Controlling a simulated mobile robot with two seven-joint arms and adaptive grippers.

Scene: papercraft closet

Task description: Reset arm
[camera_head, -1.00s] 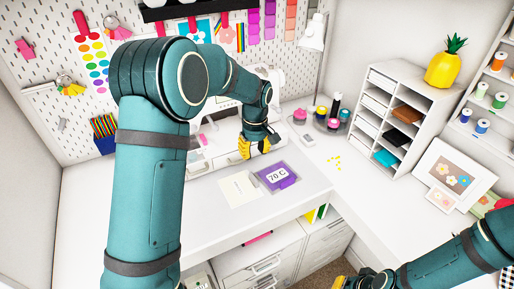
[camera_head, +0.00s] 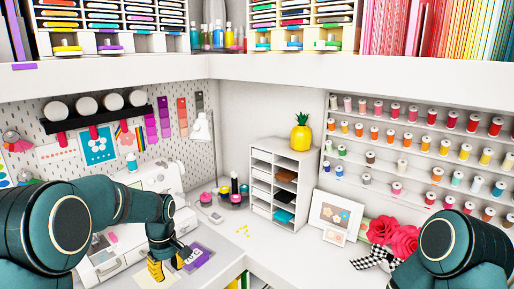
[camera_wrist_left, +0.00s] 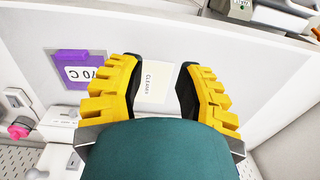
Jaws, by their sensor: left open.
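My left gripper (camera_head: 168,266) shows in the head view above the white desk, beside the purple "70 C" pouch (camera_head: 198,257). In the left wrist view its yellow fingers (camera_wrist_left: 160,90) are spread apart with nothing between them. A cream paper card (camera_wrist_left: 155,82) lies on the desk seen through the gap. The purple pouch (camera_wrist_left: 78,70) lies beside the fingers there. My right arm shows at the lower right of the head view, but its gripper is out of frame.
A white sewing machine (camera_head: 150,190) stands behind the left arm. A white cubby organizer (camera_head: 282,185) with a yellow pineapple (camera_head: 300,133) stands in the corner. Framed flower art (camera_head: 335,215) and pink paper flowers (camera_head: 395,236) are at right. The desk between is mostly clear.

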